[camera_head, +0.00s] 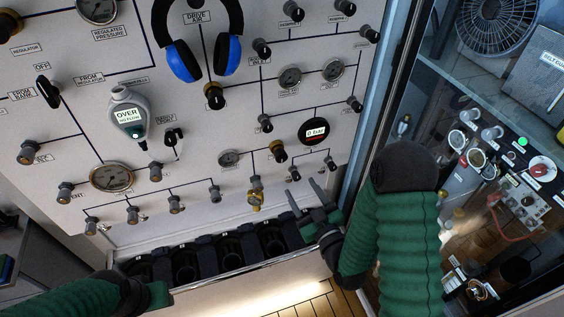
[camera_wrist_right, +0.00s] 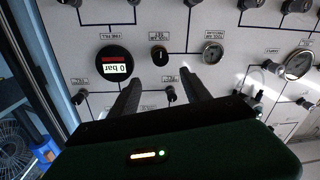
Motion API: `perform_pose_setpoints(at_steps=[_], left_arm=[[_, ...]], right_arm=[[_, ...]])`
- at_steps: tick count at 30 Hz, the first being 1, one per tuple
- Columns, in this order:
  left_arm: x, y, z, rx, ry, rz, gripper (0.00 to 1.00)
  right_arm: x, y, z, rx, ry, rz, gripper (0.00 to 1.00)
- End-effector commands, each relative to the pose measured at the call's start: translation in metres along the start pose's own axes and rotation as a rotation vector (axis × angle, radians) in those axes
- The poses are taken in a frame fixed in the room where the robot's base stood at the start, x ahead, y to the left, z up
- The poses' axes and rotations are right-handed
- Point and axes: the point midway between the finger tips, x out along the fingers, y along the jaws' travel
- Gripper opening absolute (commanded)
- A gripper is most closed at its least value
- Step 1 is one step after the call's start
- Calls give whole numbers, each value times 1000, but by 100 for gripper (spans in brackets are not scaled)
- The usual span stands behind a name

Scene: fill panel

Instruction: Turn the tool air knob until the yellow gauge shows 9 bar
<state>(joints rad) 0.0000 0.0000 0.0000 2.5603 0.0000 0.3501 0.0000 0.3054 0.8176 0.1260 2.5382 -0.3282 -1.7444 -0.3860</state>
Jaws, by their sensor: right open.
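A round black gauge (camera_head: 313,130) on the panel has a pale digital display reading 0 bar. It shows upside down in the right wrist view (camera_wrist_right: 114,62). A dark knob with a brass-coloured base (camera_head: 278,151) is just left of it; it also shows in the wrist view (camera_wrist_right: 158,54). I cannot read its label for certain. My right gripper (camera_head: 304,190) is open and empty, below this knob and apart from it. In the wrist view, a smaller knob (camera_wrist_right: 171,95) appears between its fingers (camera_wrist_right: 160,79). My left gripper (camera_head: 148,295) is low at left, its fingers unclear.
A small analog gauge (camera_head: 229,158) is left of the brass-based knob. Several other knobs surround it. Blue headphones (camera_head: 205,45) and a handheld meter (camera_head: 128,112) hang above left. A dark tray row (camera_head: 185,268) lies below. A metal-framed glass cabinet (camera_head: 500,110) stands right.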

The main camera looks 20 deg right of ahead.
Motion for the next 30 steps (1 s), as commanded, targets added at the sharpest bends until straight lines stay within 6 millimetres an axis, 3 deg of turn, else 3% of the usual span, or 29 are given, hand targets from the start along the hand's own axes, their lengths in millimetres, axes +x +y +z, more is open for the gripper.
perform_pose_setpoints(at_steps=[1,8,9,10,21,30], left_arm=[[23,0,6,0,0,0,36],[64,0,15,0,0,0,36],[46,0,11,0,-2,0,36],[41,0,10,0,-1,0,36],[17,0,4,0,1,0,36],[15,0,4,0,0,0,36]], right_arm=[[6,-3,11,-3,6,0,55],[24,-4,8,-4,4,2,55],[35,-2,-3,-1,0,-1,55],[42,-2,-4,0,-1,-2,55],[122,-1,-2,1,-2,-1,55],[136,-2,0,0,-2,0,55]])
